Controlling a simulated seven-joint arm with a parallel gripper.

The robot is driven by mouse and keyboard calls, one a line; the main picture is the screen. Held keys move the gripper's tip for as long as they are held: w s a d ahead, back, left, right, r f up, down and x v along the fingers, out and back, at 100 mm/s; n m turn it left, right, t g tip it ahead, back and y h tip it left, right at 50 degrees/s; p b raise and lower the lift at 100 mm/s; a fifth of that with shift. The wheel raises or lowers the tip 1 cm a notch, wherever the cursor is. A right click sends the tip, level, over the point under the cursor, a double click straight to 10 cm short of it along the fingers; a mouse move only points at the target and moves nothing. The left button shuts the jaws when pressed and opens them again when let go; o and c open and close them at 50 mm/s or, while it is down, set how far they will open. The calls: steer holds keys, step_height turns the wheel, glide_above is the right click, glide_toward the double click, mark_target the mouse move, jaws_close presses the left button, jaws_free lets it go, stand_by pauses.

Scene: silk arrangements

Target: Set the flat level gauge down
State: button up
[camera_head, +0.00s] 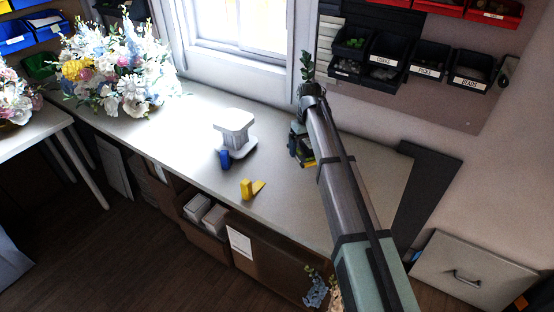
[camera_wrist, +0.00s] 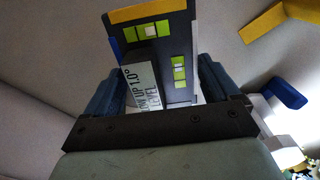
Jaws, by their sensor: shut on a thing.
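The flat level gauge (camera_wrist: 172,65) is a dark plate with a yellow edge and green vials, and a small white label block shows beside it in the wrist view. My gripper (camera_wrist: 158,88) is shut on it, with a blue-grey finger on each side. In the head view the gauge (camera_head: 307,160) shows as a dark and yellow piece below my gripper (camera_head: 299,146), close over the worktable (camera_head: 190,130). My arm partly covers it there. I cannot tell whether its lower edge touches the tabletop.
Left of the gauge stand a white scale-like stand (camera_head: 235,133), a blue piece (camera_head: 225,160) and a yellow angled piece (camera_head: 251,188). A flower arrangement (camera_head: 118,65) fills the table's far left. Labelled bins (camera_head: 390,50) hang on the wall behind. Bare tabletop lies around the gauge.

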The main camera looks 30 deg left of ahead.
mark_target(276, 158)
steer(key=w+a+n, duration=0.2)
steer(key=a+n, duration=0.5)
steer(key=a, duration=0.6)
steer(key=shift+w+a+f, duration=0.1)
steer(key=shift+f, duration=2.45)
steer(key=shift+w+a+f, duration=0.1)
steer(key=shift+f, duration=2.4)
steer(key=shift+f, duration=0.1)
steer(key=o, duration=0.9)
steer(key=shift+o, duration=0.2)
step_height(276, 158, up, 12)
steer(key=shift+d, duration=0.1)
